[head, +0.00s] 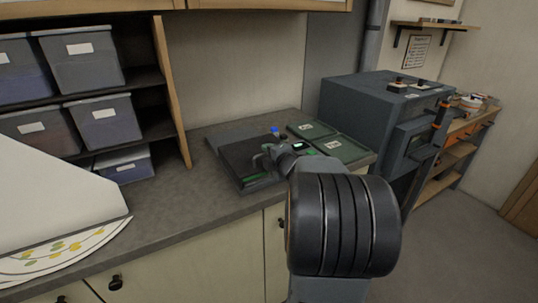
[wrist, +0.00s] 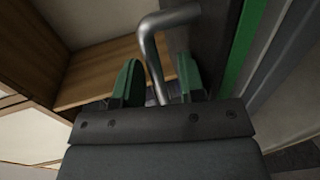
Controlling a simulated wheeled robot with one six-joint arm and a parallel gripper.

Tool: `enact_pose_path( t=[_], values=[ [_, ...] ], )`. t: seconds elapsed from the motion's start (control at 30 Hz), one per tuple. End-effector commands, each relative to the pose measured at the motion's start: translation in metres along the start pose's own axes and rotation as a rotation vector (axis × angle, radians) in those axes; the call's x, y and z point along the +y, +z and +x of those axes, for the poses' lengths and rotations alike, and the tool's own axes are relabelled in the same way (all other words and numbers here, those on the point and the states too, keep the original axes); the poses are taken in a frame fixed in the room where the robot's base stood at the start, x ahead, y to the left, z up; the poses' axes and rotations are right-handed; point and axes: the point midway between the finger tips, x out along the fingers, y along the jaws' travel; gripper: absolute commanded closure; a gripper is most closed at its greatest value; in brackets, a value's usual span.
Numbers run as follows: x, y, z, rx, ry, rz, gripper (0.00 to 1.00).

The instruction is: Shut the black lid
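The black lid (head: 243,155) is a dark flat panel on a low unit on the grey counter, partly hidden by my arm in the head view. I cannot tell how far it stands open. In the wrist view a dark panel with a green strip (wrist: 238,45) runs along the right side. A bent grey metal handle (wrist: 153,55) passes down between the green-tipped fingers of my gripper (wrist: 160,82). The fingers stand apart, with a narrow gap showing on each side of the handle. In the head view my gripper (head: 266,160) is over the unit's front edge.
Two flat green boxes (head: 338,148) lie right of the unit. A small blue-topped item (head: 275,131) stands behind it. Shelves with grey bins (head: 103,117) rise at left. A white sheet-like object (head: 55,200) covers the near left counter. Bare counter (head: 185,205) lies between.

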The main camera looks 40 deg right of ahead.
Motion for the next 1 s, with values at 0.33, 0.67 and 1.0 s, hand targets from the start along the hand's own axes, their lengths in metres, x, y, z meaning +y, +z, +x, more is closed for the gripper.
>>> enact_pose_path(
  t=[0.33, 0.67, 1.0],
  values=[
    [0.002, 0.0, -0.021, -0.001, 0.004, -0.002, 0.63],
    [0.002, 0.0, -0.089, -0.004, 0.003, -0.002, 0.63],
    [0.001, 0.0, -0.132, -0.001, 0.002, 0.0, 0.63]
  ],
)
